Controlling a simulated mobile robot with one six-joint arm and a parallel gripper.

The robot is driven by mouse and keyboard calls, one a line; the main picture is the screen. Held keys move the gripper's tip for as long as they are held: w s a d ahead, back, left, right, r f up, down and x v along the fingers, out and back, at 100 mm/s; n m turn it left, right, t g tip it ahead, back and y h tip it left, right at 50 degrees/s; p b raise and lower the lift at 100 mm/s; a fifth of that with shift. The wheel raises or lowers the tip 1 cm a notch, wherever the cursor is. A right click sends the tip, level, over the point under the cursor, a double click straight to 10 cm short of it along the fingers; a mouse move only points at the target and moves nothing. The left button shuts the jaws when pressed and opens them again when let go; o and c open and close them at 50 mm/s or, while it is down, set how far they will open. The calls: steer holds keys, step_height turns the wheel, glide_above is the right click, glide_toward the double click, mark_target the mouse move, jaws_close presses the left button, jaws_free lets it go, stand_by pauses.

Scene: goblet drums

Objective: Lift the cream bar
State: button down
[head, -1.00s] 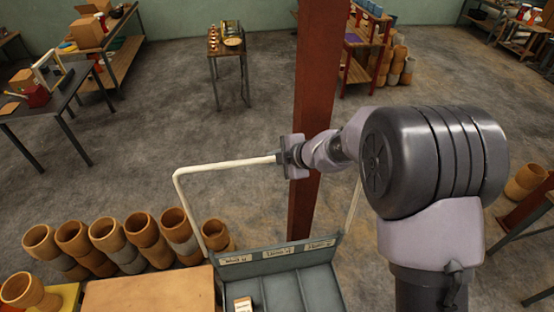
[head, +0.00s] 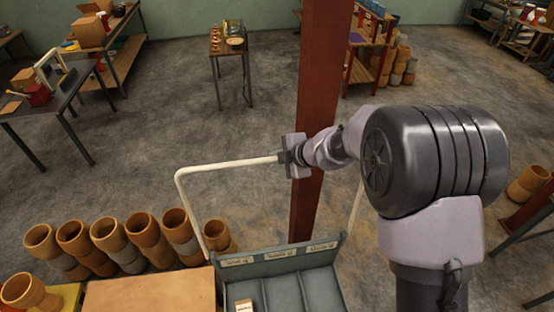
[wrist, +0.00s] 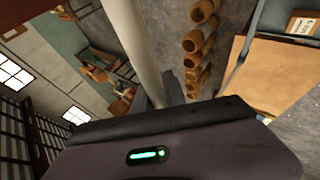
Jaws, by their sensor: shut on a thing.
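The cream bar (head: 228,164) is a bent tube that rises on both sides of a grey sorting tray (head: 290,290) and runs across above it. My gripper (head: 283,158) is shut on the bar's top stretch, toward its right part in the head view. The bar's left leg comes down beside the tray, and its right leg shows partly behind my arm. In the wrist view the cream bar (wrist: 134,40) runs away from my gripper body.
A rust-red post (head: 318,95) stands right behind my gripper. Several clay drum shells (head: 143,229) line the floor at left, next to a tan board (head: 150,295). A small table (head: 229,52) stands farther back. Open concrete floor lies between.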

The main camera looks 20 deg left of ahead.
steer(key=shift+s+d+f, duration=0.1)
steer(key=shift+s+f, duration=0.05)
steer(key=shift+f, duration=0.25)
stand_by(0.3)
steer(key=c, duration=1.4)
jaws_free()
steer(key=shift+o, duration=0.2)
steer(key=v, duration=0.7)
steer(key=shift+w+r, duration=0.2)
steer(key=shift+w, duration=0.05)
